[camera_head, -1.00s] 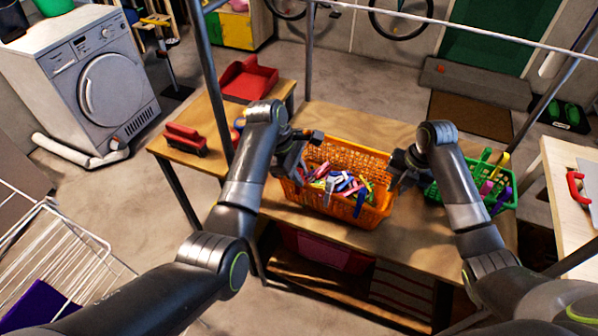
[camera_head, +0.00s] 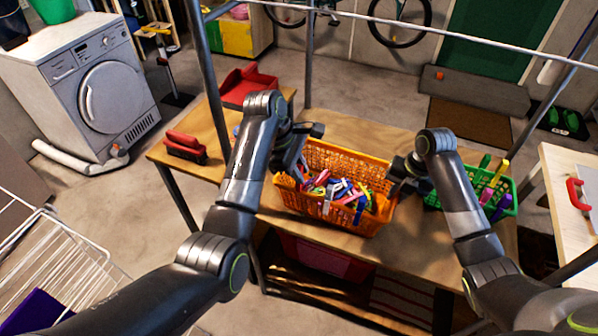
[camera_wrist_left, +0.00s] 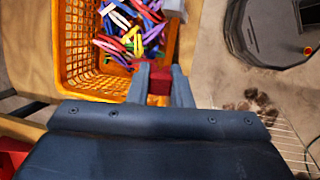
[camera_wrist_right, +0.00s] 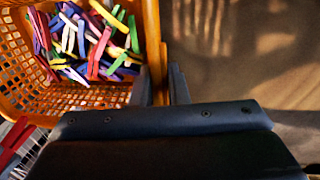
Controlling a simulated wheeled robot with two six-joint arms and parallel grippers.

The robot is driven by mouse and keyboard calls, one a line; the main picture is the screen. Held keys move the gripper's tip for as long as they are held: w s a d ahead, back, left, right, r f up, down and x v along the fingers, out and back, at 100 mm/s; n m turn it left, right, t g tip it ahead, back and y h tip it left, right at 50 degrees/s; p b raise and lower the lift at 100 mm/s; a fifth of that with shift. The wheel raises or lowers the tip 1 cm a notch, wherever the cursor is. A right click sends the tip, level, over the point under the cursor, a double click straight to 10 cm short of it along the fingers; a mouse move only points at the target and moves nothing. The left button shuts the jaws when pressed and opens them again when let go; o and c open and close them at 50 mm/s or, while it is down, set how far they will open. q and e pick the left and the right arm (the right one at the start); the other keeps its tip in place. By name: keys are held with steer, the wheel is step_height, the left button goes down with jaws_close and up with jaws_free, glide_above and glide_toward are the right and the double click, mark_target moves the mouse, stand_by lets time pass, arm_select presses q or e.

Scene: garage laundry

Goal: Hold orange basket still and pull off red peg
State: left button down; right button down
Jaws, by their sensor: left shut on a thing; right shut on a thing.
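The orange basket (camera_head: 345,220) stands on the wooden table with many coloured pegs (camera_head: 338,188) inside. My right gripper (camera_head: 394,182) is at its right side; in the right wrist view its fingers are shut on the orange rim (camera_wrist_right: 153,45). My left gripper (camera_head: 302,168) is at the basket's left side. In the left wrist view its fingers are shut on a dark red piece, the red peg (camera_wrist_left: 160,82), close to the basket's edge (camera_wrist_left: 75,45). I cannot tell whether the peg still touches the rim. The head view hides it behind the gripper.
A green basket (camera_head: 490,190) with pegs stands just right of my right gripper. A red brush (camera_head: 185,146) and a red dustpan (camera_head: 248,86) lie at the table's left. Metal poles (camera_head: 213,80) rise beside the table. Bare wood lies in front of the orange basket.

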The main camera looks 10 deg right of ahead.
arm_select(q)
steer(key=shift+r, duration=2.3)
arm_select(e)
steer(key=c, duration=1.3)
jaws_free()
steer(key=shift+r, duration=0.1)
